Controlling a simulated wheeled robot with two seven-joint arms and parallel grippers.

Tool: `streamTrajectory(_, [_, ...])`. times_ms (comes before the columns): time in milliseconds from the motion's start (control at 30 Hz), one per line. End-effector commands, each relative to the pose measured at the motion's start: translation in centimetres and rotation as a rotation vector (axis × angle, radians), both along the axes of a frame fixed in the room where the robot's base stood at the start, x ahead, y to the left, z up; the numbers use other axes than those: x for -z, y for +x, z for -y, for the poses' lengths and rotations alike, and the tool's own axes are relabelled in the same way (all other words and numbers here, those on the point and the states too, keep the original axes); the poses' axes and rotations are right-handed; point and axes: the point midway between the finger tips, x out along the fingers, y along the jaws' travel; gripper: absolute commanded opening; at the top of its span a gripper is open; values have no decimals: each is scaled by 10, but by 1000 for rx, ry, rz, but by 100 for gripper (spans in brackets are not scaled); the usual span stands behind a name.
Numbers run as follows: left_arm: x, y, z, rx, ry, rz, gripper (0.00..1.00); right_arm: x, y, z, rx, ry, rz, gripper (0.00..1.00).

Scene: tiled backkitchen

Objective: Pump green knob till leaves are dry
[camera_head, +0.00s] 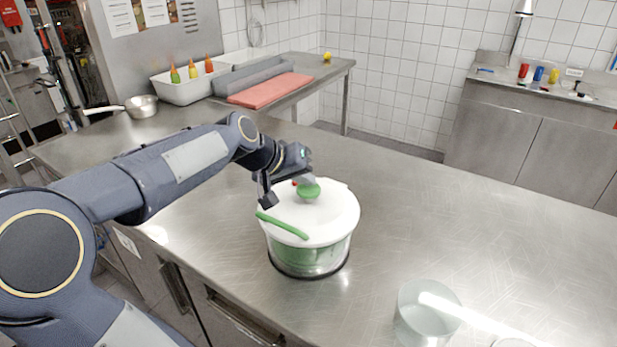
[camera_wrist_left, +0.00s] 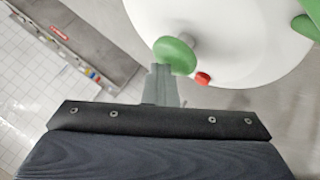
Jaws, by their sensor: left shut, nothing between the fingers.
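A salad spinner (camera_head: 311,238) stands upright on the steel counter, with a white lid, a clear bowl and green showing inside. The green knob (camera_head: 308,191) is at the middle of the lid; it also shows in the left wrist view (camera_wrist_left: 175,55). The leaves are not clearly visible. My right gripper is out of view.
A clear container (camera_head: 425,315) stands at the counter's near right. A saucepan (camera_head: 141,106), a white bin with bottles (camera_head: 187,92) and a red cutting board (camera_head: 270,90) are at the back left. The counter right of the spinner is mostly clear.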

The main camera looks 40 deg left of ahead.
Motion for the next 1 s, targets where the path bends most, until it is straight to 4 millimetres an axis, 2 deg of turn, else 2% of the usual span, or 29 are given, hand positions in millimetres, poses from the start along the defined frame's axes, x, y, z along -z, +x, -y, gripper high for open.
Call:
streamTrajectory(500, [3, -1, 0, 2, -1, -6, 0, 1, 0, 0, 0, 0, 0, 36])
streamTrajectory(1000, [-26, 0, 0, 1, 0, -4, 0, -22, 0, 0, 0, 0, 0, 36])
